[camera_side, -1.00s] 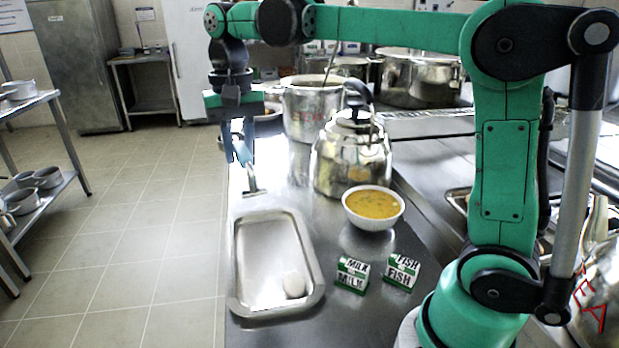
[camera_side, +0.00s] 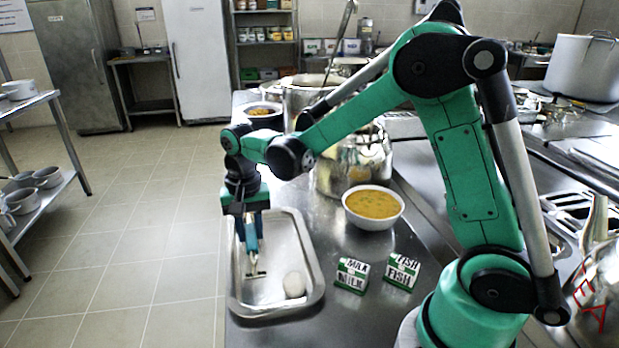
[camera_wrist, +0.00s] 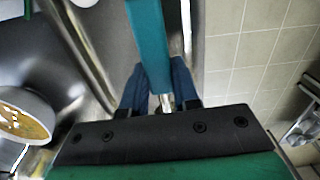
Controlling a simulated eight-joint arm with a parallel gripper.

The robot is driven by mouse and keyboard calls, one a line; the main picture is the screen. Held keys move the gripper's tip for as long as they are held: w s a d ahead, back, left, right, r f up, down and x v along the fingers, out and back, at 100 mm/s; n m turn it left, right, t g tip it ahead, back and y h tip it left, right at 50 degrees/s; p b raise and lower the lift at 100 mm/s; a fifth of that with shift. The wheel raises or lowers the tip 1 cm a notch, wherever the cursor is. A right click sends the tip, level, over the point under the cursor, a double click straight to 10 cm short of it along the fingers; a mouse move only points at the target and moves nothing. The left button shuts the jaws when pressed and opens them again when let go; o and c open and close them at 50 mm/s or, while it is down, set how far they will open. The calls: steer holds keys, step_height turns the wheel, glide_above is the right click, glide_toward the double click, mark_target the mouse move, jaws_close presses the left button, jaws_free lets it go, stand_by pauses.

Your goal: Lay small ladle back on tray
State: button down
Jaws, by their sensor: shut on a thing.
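The small ladle shows a teal handle and a short metal part in the wrist view (camera_wrist: 147,35). My gripper (camera_side: 252,243) is shut on the handle, its dark blue fingers on either side in the wrist view (camera_wrist: 160,88). In the side view the gripper points down over the left part of the metal tray (camera_side: 306,250). The ladle's lower end (camera_side: 255,274) is low inside the tray outline; I cannot tell whether it touches the tray floor. Its bowl is not clearly seen.
A white egg-like object (camera_side: 294,284) lies in the tray's front right. A soup bowl (camera_side: 373,207), a milk box (camera_side: 351,274) and a fish box (camera_side: 402,271) stand right of the tray. A kettle (camera_side: 325,178) and pots are behind. Floor lies left of the counter edge.

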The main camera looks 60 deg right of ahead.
steer(key=shift+f, duration=1.75)
steer(key=c, duration=0.7)
jaws_free()
steer(key=shift+f, duration=0.15)
steer(key=shift+o, duration=0.2)
